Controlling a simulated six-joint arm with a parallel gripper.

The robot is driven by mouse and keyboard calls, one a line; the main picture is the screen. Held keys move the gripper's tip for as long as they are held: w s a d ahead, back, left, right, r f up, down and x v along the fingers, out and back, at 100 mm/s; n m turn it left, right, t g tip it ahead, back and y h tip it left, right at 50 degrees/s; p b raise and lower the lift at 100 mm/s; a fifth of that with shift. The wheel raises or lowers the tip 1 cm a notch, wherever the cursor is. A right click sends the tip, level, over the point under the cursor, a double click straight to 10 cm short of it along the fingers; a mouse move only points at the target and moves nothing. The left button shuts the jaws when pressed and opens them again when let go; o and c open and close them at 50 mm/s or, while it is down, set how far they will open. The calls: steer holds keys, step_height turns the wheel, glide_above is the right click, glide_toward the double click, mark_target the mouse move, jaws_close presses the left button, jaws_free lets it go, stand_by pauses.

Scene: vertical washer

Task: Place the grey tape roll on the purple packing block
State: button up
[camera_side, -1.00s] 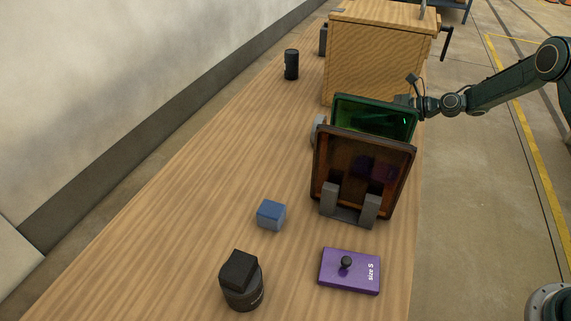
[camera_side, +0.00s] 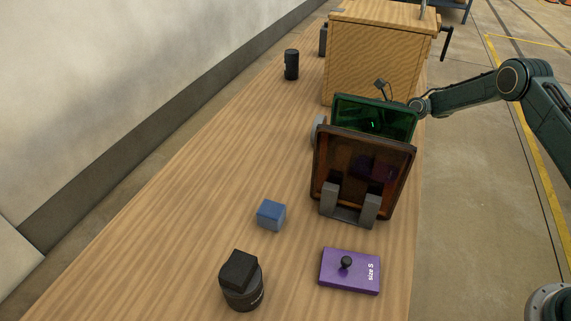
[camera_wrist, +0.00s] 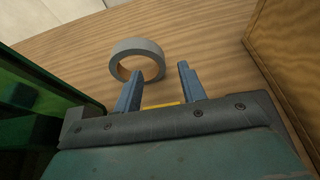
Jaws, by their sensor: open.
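The grey tape roll (camera_wrist: 146,48) stands on the wooden table just ahead of my gripper in the wrist view. In the side view only a sliver of the tape roll (camera_side: 318,130) shows at the left edge of the tinted panels. My gripper (camera_wrist: 156,78) is open and empty, its two blue fingers pointing toward the roll, which lies a little beyond the tips. In the side view the fingers are hidden behind the green panel.
A green panel (camera_side: 352,103) and an amber panel (camera_side: 330,160) in grey holders stand between the roll and the block. A wooden box (camera_side: 370,60) stands behind. A blue cube (camera_side: 271,215), a black lens-like cylinder (camera_side: 242,290) and another black cylinder (camera_side: 291,64) stand on the table.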

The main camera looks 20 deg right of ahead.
mark_target(326, 120)
steer(key=shift+x, duration=2.6)
steer(key=shift+s+a, duration=0.1)
steer(key=shift+c, duration=0.4)
jaws_close()
